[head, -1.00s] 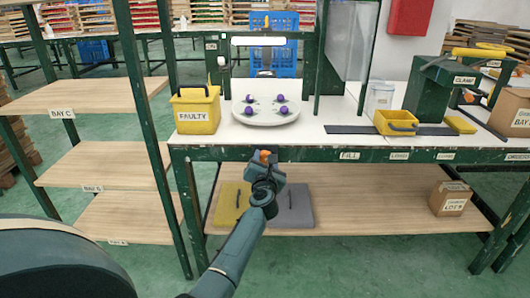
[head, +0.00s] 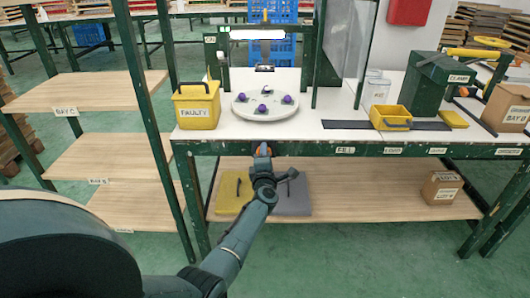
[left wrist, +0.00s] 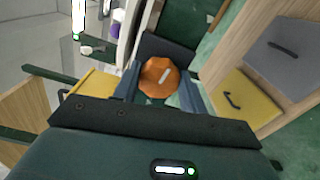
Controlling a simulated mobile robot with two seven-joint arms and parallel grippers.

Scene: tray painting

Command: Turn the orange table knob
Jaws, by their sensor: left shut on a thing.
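The orange table knob (left wrist: 159,77) is a faceted knob with a white bar mark, between the fingers of my left gripper (left wrist: 158,92) in the left wrist view. In the head view, my left gripper (head: 263,156) is at the front edge of the workbench, below the round table, and is shut on the knob. Only a bit of orange (head: 262,149) shows there. The round grey table (head: 264,117) on the bench carries purple-topped items (head: 262,108), three of them clearly visible. My right gripper is not in view.
A yellow FAULTY bin (head: 197,106) stands left of the round table. A lit lamp bar (head: 257,34) hangs behind it. Yellow and grey pads (head: 292,196) lie on the lower shelf.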

